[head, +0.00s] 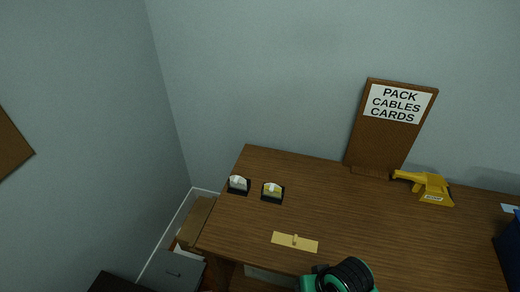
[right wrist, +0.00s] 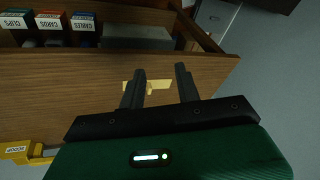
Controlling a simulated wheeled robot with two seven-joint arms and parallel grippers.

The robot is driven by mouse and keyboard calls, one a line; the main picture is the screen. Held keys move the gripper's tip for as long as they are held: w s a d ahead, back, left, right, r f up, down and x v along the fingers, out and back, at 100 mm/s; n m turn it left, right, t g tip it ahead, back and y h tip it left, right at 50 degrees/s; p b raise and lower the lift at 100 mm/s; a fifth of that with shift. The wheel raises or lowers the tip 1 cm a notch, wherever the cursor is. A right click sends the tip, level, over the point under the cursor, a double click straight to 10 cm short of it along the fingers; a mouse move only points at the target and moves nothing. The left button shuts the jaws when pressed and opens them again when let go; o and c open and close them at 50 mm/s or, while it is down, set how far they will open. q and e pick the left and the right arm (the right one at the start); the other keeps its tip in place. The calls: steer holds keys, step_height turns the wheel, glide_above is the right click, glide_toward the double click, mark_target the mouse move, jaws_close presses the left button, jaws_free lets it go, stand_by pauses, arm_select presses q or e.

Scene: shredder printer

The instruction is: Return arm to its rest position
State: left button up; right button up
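My right gripper (right wrist: 160,72) shows in the right wrist view with its two dark fingers apart. Nothing is held between them. A pale yellow plate with a small peg (right wrist: 155,86) shows behind and between the fingers; I cannot tell the gap to it. In the head view this yellow plate (head: 283,240) lies on the wooden desk top (head: 350,225). A green and black part of my arm shows at the bottom of the head view; its fingers are not visible there. My left gripper is in neither view.
A yellow scoop (head: 434,187) and a cork board with a sign (head: 378,140) stand at the back. Two small black-based holders (head: 238,186) (head: 272,193) sit at left. Labelled bins (right wrist: 52,22) stand beyond the desk edge in the wrist view. A blue container (head: 509,245) is at right.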

steer(key=s+d+r+n+h, duration=0.1)
steer(key=s+d+h, duration=0.2)
steer(key=s+d, duration=0.65)
steer(key=s+f+x, duration=0.1)
steer(key=s+x, duration=0.2)
steer(key=x, duration=1.1)
steer(key=s+a+f+x, duration=0.1)
steer(key=s+x, duration=0.2)
steer(key=x, duration=1.2)
steer(key=s+d+f+g, duration=0.1)
steer(key=s+d+f, duration=0.1)
steer(key=s+f, duration=0.7)
steer(key=s+d+f+g, duration=0.1)
steer(key=s+d+f, duration=0.2)
steer(key=s+f, duration=0.7)
steer(key=shift+f, duration=0.7)
